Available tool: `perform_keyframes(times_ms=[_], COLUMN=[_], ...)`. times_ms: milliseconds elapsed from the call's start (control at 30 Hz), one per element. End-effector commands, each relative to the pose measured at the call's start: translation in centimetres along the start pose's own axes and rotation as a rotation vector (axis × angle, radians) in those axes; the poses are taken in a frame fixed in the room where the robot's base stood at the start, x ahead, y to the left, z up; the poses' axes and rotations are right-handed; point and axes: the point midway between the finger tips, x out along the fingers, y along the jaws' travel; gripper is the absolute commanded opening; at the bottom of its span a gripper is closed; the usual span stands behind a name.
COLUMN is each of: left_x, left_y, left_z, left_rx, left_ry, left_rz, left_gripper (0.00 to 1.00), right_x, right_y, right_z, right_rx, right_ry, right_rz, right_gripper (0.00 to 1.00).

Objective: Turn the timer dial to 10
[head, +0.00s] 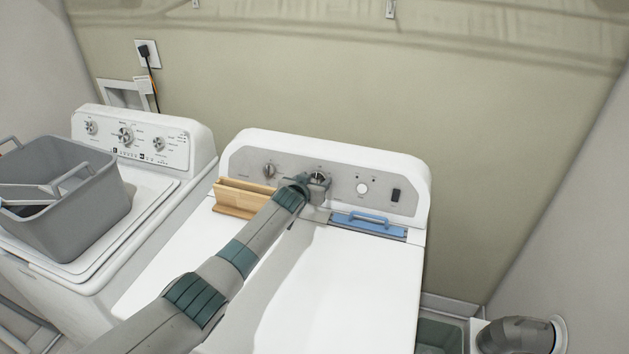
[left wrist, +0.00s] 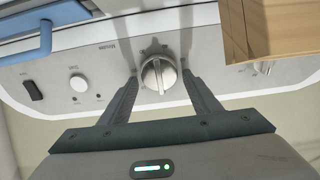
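The timer dial is a round silver knob with a raised grip bar, in the middle of the dryer's grey control panel. It shows in the left wrist view (left wrist: 158,75), where the panel appears upside down, with its grip bar close to upright. In the head view the dial (head: 320,176) is partly hidden by my left gripper (head: 312,186). In the left wrist view my left gripper (left wrist: 159,82) has one finger on each side of the dial, with narrow gaps visible. Numbers around the dial are not readable. My right gripper is not in view.
A wooden holder (head: 235,197) stands close to my left gripper. A blue-handled piece (head: 365,217) lies right of it. The panel also holds another knob (head: 268,170), a white button (head: 362,188) and a black switch (head: 396,195). A grey basket (head: 75,205) sits on the left washer.

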Motion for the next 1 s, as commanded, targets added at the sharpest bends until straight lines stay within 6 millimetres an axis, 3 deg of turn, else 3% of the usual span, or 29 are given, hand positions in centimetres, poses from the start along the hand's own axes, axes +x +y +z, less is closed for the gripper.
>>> perform_keyframes(times_ms=[33,100,133,567,1000], left_x=[0.0,0.0,0.0,0.0,0.0], left_y=[0.0,0.0,0.0,0.0,0.2], left_z=[0.0,0.0,0.0,0.0,0.1], left_rx=[0.0,0.0,0.0,0.052,0.343], left_ry=[0.0,0.0,0.0,0.001,0.001], left_rz=[0.0,0.0,0.0,0.003,0.019], left_gripper=[0.43,0.27,0.24,0.24,0.24], right_x=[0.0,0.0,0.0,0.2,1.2], right_y=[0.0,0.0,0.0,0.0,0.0], right_z=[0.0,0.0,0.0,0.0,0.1], right_rx=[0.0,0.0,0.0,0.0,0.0], right_ry=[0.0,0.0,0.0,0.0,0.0], right_rz=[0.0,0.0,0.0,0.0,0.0], right_gripper=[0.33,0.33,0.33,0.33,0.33])
